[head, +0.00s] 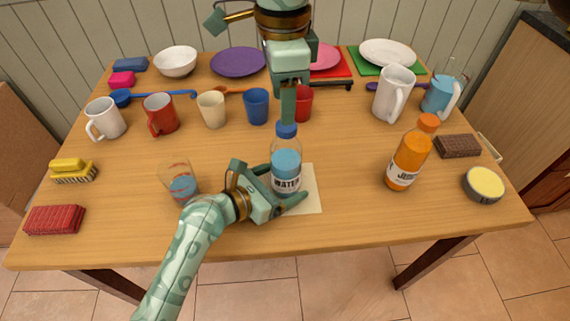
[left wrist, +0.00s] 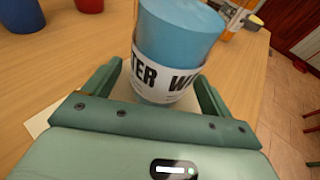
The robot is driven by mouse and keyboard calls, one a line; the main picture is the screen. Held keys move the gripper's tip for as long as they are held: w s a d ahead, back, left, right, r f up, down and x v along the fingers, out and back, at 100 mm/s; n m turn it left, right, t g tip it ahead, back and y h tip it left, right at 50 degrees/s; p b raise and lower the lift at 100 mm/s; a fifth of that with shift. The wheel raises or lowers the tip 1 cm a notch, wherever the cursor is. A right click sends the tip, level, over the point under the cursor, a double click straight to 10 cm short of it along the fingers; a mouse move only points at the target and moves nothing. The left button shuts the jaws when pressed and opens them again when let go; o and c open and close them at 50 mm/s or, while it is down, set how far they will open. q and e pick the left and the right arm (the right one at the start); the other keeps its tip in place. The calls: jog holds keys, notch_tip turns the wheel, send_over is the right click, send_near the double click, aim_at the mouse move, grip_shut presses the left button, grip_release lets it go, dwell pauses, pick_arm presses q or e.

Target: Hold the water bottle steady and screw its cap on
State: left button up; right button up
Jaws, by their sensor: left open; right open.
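The water bottle (head: 286,164) stands upright on a pale mat (head: 311,205) near the middle of the table, with a blue cap (head: 286,130) at its top. My left gripper (head: 272,185) is low at the bottle, its open fingers on either side of it. In the left wrist view, the bottle (left wrist: 178,50) stands between the fingers of my left gripper (left wrist: 160,95), with gaps at the sides. My right gripper (head: 288,110) points down from above, its fingertips just over the cap. Whether they touch the cap cannot be told.
A drinking glass (head: 180,182) stands left of my left gripper. An orange juice bottle (head: 408,155) stands to the right. Behind are a blue cup (head: 256,106), a red cup (head: 302,104) and several mugs. The table front right of the mat is clear.

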pick_arm(q)
jog(key=v, duration=1.2)
jog(key=shift+r, duration=0.1)
